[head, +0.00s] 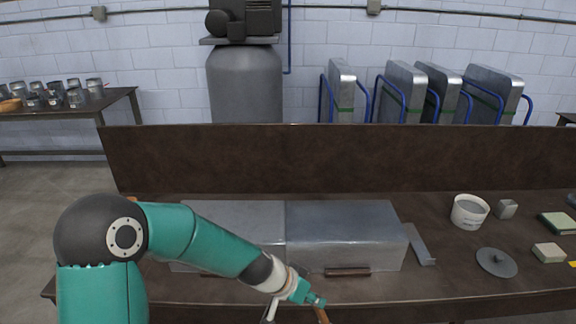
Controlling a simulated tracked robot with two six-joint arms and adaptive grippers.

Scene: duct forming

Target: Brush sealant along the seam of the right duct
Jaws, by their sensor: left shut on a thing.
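Two grey sheet-metal ducts lie end to end on the brown bench, the left duct (232,212) and the right duct (345,228). A vertical joint line shows between them. My left gripper (308,298) is low in front of the ducts, near the front of the bench. It is shut on what looks like the brush (322,315); only a short brown wooden piece shows, cut off by the bottom edge. The brush's bristles cannot be made out. A white tub (468,212) with grey contents stands right of the ducts. My right gripper is not in view.
A bent metal strip (419,245) lies beside the right duct. A brown backboard (340,158) rises behind the ducts.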

